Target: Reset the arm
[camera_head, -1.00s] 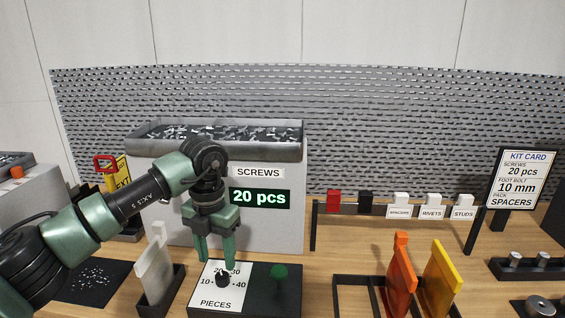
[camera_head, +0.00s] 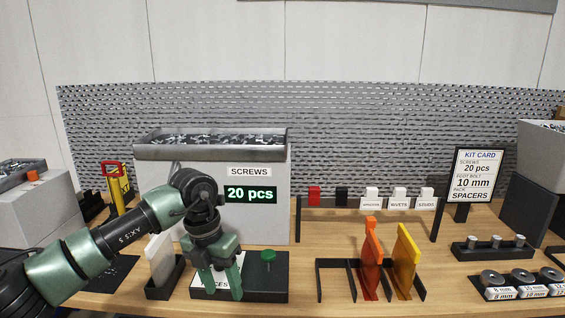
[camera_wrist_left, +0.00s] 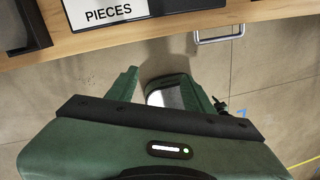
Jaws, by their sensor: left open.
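My left gripper (camera_head: 220,284) is open and empty. The PIECES label (camera_wrist_left: 108,12) shows at the top of that view, beyond the fingertips. My right gripper is in neither view.
The screws bin (camera_head: 262,214) reads 20 pcs. A white plate (camera_head: 161,258) stands in a holder left of my gripper. Orange (camera_head: 371,262) and yellow (camera_head: 404,262) plates stand in a black rack to the right. The table's front edge (camera_wrist_left: 160,34) is close to the gripper.

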